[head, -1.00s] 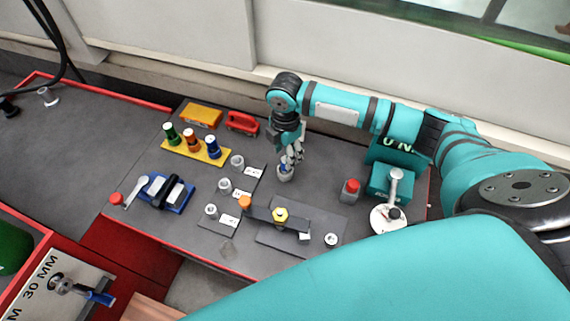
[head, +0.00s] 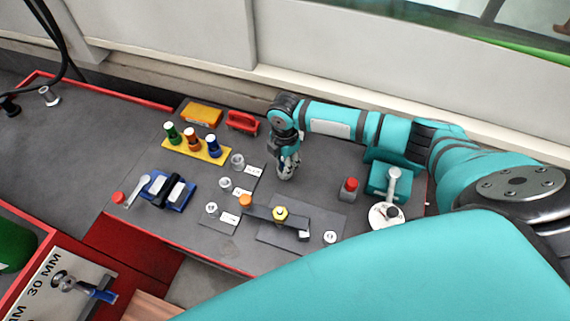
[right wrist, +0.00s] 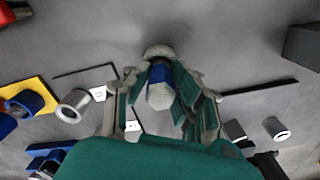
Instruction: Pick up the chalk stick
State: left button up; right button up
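The chalk stick (right wrist: 160,96) shows in the right wrist view as a pale faceted end with a blue band behind it. It sits between the fingers of my right gripper (right wrist: 161,78), whose green pads are close on both sides. I cannot tell whether the pads press on it. A grey rounded piece (right wrist: 158,51) shows beyond the blue band. In the head view my right gripper (head: 287,172) points down, low over the grey table, and its fingers hide the chalk. My left gripper is not in view.
Several grey cups with labels (head: 237,161) stand left of the gripper. A yellow rack (head: 197,150) holds coloured bottles. A red-capped jar (head: 348,189) and a teal box (head: 381,181) stand to the right. A dark bar (head: 270,213) lies in front.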

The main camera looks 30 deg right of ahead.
grip_shut()
notch_tip(320, 180, up, 10)
jog(key=shift+r+b, duration=0.1)
jog(key=shift+b, duration=0.45)
